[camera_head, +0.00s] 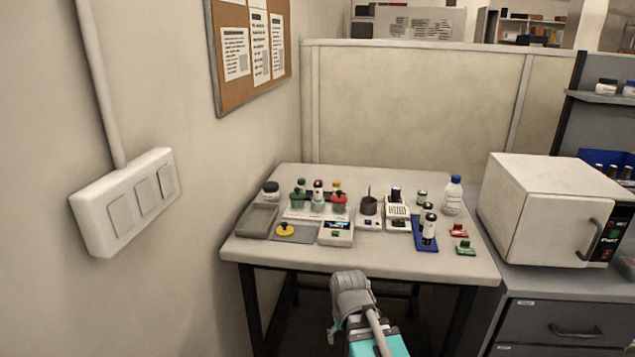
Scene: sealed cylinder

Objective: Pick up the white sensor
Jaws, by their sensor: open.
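I cannot tell for certain which thing is the white sensor. One candidate is a small white box with a lit display (337,236) near the front middle of the table (375,267). Another is a white device with a panel of small marks (397,222) farther right, with a dark-topped item at its back. My grey and turquoise arm shows at the bottom middle, in front of the table and apart from these devices. The fingers of my gripper cannot be made out.
A grey tray (257,220) and a yellow disc (285,230) on a dark pad lie at the left. Bottles with coloured caps stand behind. A blue holder (424,238), red and green small items and a white bottle (452,197) are right. A white oven-like box (535,210) stands beside.

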